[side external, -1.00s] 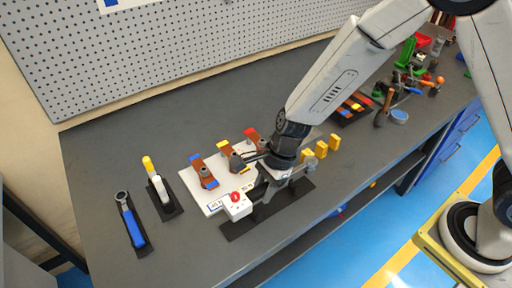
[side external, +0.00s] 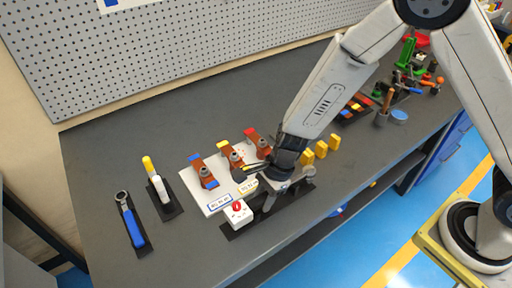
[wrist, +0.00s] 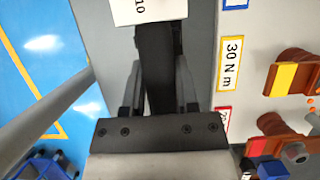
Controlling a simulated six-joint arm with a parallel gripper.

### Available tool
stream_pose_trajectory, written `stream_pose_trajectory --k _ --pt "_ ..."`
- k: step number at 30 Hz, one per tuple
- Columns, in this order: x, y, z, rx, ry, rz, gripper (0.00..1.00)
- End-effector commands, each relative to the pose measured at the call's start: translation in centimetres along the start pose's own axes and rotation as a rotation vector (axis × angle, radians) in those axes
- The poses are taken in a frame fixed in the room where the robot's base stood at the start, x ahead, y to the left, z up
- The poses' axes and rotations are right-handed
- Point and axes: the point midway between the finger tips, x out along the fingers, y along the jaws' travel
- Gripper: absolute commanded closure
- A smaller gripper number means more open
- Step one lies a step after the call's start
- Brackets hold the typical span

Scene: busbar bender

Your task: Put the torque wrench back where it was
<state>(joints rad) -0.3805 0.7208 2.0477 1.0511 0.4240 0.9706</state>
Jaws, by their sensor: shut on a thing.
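My gripper (wrist: 158,85) is shut on the dark handle (wrist: 157,65) of the torque wrench. The wrench's white block (wrist: 148,9), marked 10, shows at the top of the wrist view. In the side view the white block (side external: 238,215) with a red spot on top sits at the near left end of a long black mat (side external: 268,213) at the bench's front. My gripper (side external: 276,192) is low over this mat. The wrench lies roughly along it. My arm hides part of the handle, and I cannot tell whether the wrench touches the mat.
A white board (side external: 197,192) with several brown blocks and torque labels lies just behind the mat. A blue-handled ratchet (side external: 133,228) and a yellow-and-white tool (side external: 157,183) lie on black mats at left. Yellow blocks (side external: 321,149) stand at right.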

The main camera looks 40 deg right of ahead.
Motion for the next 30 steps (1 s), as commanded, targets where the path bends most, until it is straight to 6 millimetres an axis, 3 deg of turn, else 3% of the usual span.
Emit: stream_pose_trajectory --k 10,11,14,30 --pt "0.41 -0.07 -0.15 -0.001 -0.001 -0.002 1.0" --pt "0.45 -0.02 -0.19 0.0 0.0 -0.001 0.59" --pt "0.45 -0.01 -0.19 0.0 0.0 -0.001 0.27" --pt "-0.07 -0.02 0.04 -0.001 0.0 -0.001 0.27"
